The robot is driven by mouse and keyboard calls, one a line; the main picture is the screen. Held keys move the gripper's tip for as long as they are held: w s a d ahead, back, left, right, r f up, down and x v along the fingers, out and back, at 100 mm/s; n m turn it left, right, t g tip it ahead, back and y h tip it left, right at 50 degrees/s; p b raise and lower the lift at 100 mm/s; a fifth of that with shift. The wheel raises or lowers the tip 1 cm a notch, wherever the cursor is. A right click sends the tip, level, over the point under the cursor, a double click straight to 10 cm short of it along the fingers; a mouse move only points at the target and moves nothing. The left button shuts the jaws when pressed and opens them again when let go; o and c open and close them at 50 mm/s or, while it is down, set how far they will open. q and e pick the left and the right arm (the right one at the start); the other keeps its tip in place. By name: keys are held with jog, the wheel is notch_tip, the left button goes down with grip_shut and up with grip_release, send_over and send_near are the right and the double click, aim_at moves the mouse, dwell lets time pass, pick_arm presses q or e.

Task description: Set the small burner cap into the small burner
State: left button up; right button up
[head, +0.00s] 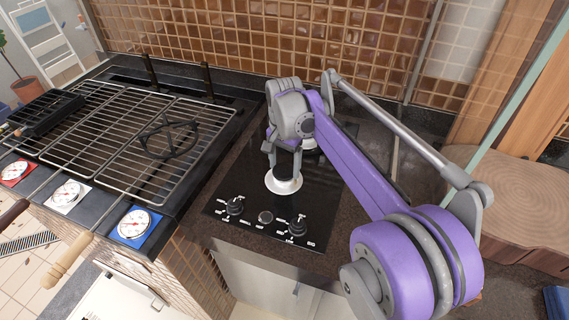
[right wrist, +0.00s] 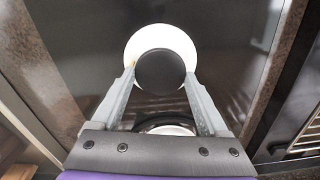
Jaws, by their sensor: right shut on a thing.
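My right gripper (head: 284,170) reaches down over the black cooktop (head: 325,190) and is shut on the small burner cap (right wrist: 161,70), a round black disc between the fingertips in the right wrist view. A white round burner (head: 283,184) lies at the fingertips, and its white ring (right wrist: 160,33) shows past the cap's upper edge. I cannot tell whether the cap touches the burner. A second white burner (head: 308,142) is partly hidden behind the gripper. My left gripper is not in view.
Two black knobs (head: 235,206) (head: 297,225) stand at the cooktop's front. A grill grate (head: 110,140) with a black pan support (head: 168,139) lies to the left. A tiled wall (head: 280,40) rises behind, and a round wooden block (head: 515,190) stands right.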

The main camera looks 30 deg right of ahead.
aim_at(285, 169)
jog(key=shift+f, duration=0.15)
jog(key=o, duration=1.3)
notch_tip(285, 169, up, 11)
jog(key=shift+f+p, duration=0.1)
jog(key=shift+p, duration=0.45)
